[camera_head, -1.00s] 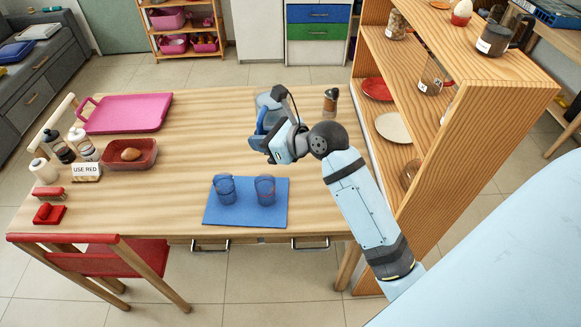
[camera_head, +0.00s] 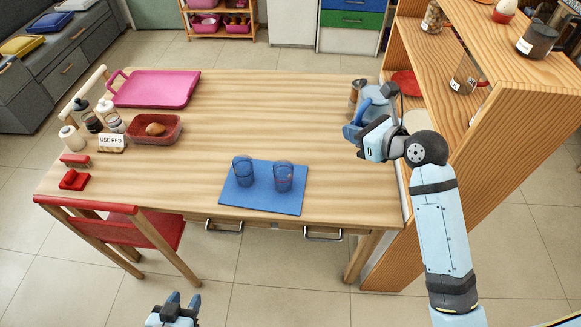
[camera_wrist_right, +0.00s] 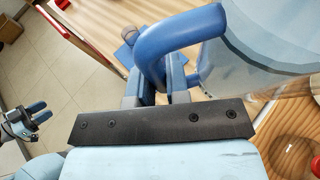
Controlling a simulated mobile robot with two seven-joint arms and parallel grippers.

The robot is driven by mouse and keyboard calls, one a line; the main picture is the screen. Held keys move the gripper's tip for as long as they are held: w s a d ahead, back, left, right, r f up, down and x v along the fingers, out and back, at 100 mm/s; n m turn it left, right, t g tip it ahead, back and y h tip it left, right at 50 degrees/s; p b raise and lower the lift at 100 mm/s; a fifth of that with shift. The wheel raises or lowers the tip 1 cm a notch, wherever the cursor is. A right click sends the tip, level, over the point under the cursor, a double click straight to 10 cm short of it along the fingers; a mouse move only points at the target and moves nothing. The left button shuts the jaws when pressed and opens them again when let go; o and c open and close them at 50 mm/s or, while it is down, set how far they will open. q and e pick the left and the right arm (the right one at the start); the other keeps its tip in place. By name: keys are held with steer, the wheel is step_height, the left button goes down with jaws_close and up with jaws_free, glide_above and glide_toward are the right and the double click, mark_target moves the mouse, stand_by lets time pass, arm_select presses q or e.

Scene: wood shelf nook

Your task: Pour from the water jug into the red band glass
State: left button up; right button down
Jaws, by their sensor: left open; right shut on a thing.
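The clear bluish water jug (camera_head: 375,98) with a blue handle is at the table's right side, beside the shelf. My right gripper (camera_head: 358,136) is shut on its handle (camera_wrist_right: 180,42); the wrist view shows the fingers around it and the jug body (camera_wrist_right: 265,50) to the right. The jug looks upright, partly hidden behind my gripper. The red band glass (camera_head: 284,177) stands upright on the blue mat (camera_head: 262,205), right of a similar glass with a blue band (camera_head: 243,171). My left gripper (camera_head: 183,299) is open and empty, low in front of the table.
The wood shelf (camera_head: 490,130) stands close on the right, near my right arm. A brown-topped grinder (camera_head: 355,90) is beside the jug. A "USE RED" sign (camera_head: 112,142), red bin (camera_head: 170,134) and pink tray (camera_head: 150,90) are on the left. The table's middle is clear.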

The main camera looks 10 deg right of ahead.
steer(key=s+a+f+n+g+y+b, duration=0.2)
steer(key=a+f, duration=0.7)
steer(key=f, duration=0.5)
steer(key=s+a+f+n+g+y+b, duration=0.2)
steer(key=s+a+f+n+g+y, duration=0.2)
steer(key=a+f, duration=0.5)
step_height(320, 180, down, 6)
steer(key=shift+a+f+n+b, duration=0.2)
steer(key=shift+n+b, duration=0.15)
steer(key=shift+n, duration=0.35)
steer(key=shift+r, duration=0.15)
